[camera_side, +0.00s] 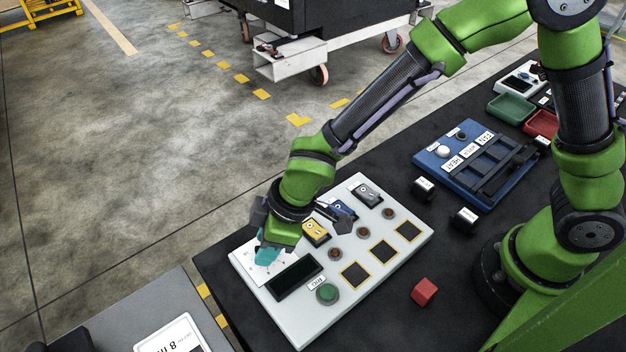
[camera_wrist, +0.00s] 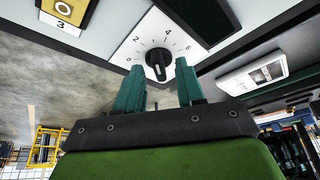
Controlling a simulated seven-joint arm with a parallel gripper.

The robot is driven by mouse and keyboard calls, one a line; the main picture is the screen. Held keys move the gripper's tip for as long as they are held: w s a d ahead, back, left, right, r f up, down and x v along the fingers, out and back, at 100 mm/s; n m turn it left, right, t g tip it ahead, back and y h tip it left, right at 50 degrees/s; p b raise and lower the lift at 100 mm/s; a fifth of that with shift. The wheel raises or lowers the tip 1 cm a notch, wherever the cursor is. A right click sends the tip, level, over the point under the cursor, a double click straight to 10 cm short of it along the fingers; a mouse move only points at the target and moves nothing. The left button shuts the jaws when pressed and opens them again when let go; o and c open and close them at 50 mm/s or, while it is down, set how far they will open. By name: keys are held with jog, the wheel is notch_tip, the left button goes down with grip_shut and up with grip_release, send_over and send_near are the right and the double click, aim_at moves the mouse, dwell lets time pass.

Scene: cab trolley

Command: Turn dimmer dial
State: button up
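The dimmer dial is a black knob (camera_wrist: 158,60) on a white square plate (camera_wrist: 128,56) with a numbered scale, seen in the wrist view. A pale mark shows on the knob's near end. My gripper (camera_wrist: 160,68) is open, with one teal fingertip on each side of the knob. Gaps show between the fingers and the knob, and I cannot tell whether either touches it. In the side view my gripper (camera_side: 267,254) points down at the left corner of the light grey panel (camera_side: 335,310). There its fingers and wrist hide the knob.
The panel also carries a dark display (camera_side: 294,276), a green button (camera_side: 327,293), a yellow switch (camera_side: 316,232) and other switches. A blue board (camera_side: 440,180) and a red cube (camera_side: 424,292) are to the right. Dark table surface is bare around the cube.

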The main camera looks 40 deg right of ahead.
jog(key=v, duration=1.7)
jog(key=shift+w+d+f, duration=0.1)
jog(key=shift+f, duration=0.05)
jog(key=s+d+r+m+t, duration=0.2)
jog(key=d+m, duration=0.5)
jog(key=d, duration=0.4)
jog(key=s+d+r+m+t+h, duration=0.1)
jog(key=s+d+r+m+t, duration=0.1)
jog(key=d+m, duration=0.5)
jog(key=s+d+r, duration=0.1)
jog(key=d, duration=0.4)
jog(key=shift+d, duration=0.2)
